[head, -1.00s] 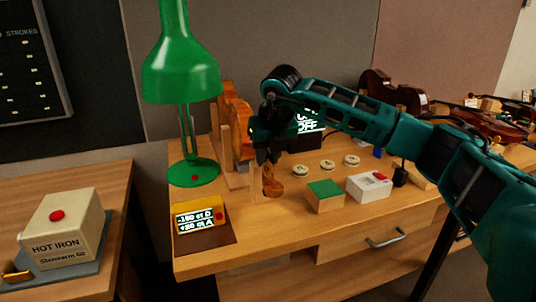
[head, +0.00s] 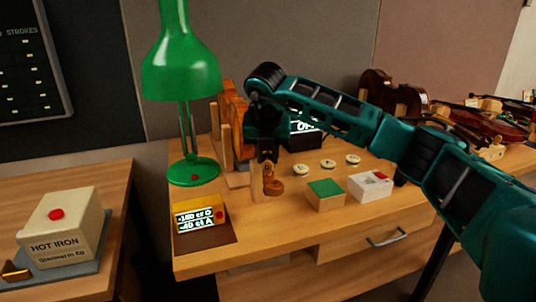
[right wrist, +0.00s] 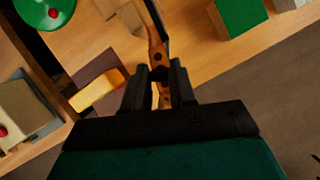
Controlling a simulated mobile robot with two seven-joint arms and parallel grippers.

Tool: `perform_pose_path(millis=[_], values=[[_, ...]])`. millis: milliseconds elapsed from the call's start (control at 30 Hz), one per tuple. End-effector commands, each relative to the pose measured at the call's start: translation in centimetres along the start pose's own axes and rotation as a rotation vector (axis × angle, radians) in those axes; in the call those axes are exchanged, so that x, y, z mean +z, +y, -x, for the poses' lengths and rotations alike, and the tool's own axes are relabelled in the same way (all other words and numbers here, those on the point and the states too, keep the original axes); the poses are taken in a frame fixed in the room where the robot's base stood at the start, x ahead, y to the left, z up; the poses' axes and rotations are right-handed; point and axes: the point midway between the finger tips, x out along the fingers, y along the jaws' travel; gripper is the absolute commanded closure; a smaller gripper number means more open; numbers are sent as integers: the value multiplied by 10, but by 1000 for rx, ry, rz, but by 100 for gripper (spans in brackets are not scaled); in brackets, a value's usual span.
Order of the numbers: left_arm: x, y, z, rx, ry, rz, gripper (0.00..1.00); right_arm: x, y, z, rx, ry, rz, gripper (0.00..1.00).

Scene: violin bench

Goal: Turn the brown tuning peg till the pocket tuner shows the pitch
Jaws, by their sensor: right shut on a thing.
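The orange-brown violin (head: 233,120) is held upright at the back left of the bench, its scroll (head: 273,187) toward me. The yellow pocket tuner (head: 219,207) lies on a dark mat in front of it; its lit display seems to read -150 ct D above -40 ct A, though the small text is blurred. My right gripper (head: 267,155) is at the pegbox, shut on a peg that its fingers mostly hide. The right wrist view shows its fingers (right wrist: 159,77) on both sides of the pegbox (right wrist: 157,56). My left gripper is out of view.
A green lamp (head: 181,75) stands close left of the violin. A green-topped block (head: 325,193), a white box (head: 369,187) and several round discs lie to the right. A dark box with a lit screen (head: 305,138) is behind my arm. The front bench edge is clear.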

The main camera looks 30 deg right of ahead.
Motion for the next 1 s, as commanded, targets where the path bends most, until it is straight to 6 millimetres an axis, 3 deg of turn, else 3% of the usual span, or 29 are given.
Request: perform_pose_path(millis=[433, 1000], values=[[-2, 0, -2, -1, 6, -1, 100, 1, 2, 1, -100, -2, -248, 100], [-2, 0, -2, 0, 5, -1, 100, 2, 1, 1, -122, -4, -300, 100]])
